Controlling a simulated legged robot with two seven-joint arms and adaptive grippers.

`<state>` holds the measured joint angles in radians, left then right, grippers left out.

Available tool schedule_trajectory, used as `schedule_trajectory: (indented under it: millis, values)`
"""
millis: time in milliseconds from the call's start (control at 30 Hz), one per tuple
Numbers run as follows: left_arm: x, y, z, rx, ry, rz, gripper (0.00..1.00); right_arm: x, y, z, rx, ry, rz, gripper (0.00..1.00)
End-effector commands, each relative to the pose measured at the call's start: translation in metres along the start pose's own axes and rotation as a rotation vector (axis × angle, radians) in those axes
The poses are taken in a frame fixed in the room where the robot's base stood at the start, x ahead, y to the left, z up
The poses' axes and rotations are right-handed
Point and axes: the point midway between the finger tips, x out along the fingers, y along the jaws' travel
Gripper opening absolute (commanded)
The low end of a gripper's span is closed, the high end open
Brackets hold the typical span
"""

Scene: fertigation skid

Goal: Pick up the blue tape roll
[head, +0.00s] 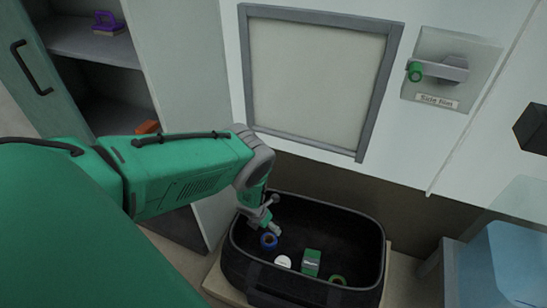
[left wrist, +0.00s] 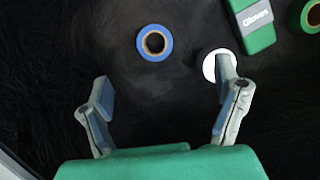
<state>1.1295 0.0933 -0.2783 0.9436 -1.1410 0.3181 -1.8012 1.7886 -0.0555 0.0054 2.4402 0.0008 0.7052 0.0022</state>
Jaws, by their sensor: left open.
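The blue tape roll (head: 268,242) lies in the left part of a black open bin (head: 374,248) in the head view. In the left wrist view the blue tape roll (left wrist: 154,43) lies on the dark bin floor, ahead of my fingers and between their lines. My left gripper (head: 272,215) reaches down into the bin just above the roll. In the left wrist view my left gripper (left wrist: 162,100) is open, with nothing between its fingers. My right gripper is in neither view.
A white round item (head: 283,262), a green box labelled Gloves (head: 311,262) and a green roll (head: 338,280) lie in the bin right of the blue roll. The right finger partly covers the white item in the wrist view. An open cabinet (head: 90,42) stands left, a blue container (head: 500,262) right.

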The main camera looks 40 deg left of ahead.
Motion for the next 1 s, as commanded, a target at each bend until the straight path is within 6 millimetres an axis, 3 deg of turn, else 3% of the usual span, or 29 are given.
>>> schedule_trajectory:
  millis: [33, 100, 300, 867, 1000]
  values:
    - [0.025, 0.003, -0.005, 0.034, -0.004, 0.005, 0.83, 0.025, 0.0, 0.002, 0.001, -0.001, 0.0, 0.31]
    - [0.044, 0.006, -0.008, 0.07, -0.008, 0.008, 0.83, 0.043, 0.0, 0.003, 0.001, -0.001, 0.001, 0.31]
    - [0.086, 0.011, -0.017, 0.118, -0.012, 0.011, 0.83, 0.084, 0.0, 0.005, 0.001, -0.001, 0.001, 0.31]
    - [0.124, 0.013, -0.02, 0.127, -0.014, 0.013, 0.83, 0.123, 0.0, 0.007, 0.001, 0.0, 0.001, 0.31]
    - [0.142, 0.015, -0.026, 0.126, -0.013, 0.012, 0.83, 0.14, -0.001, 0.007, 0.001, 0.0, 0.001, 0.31]
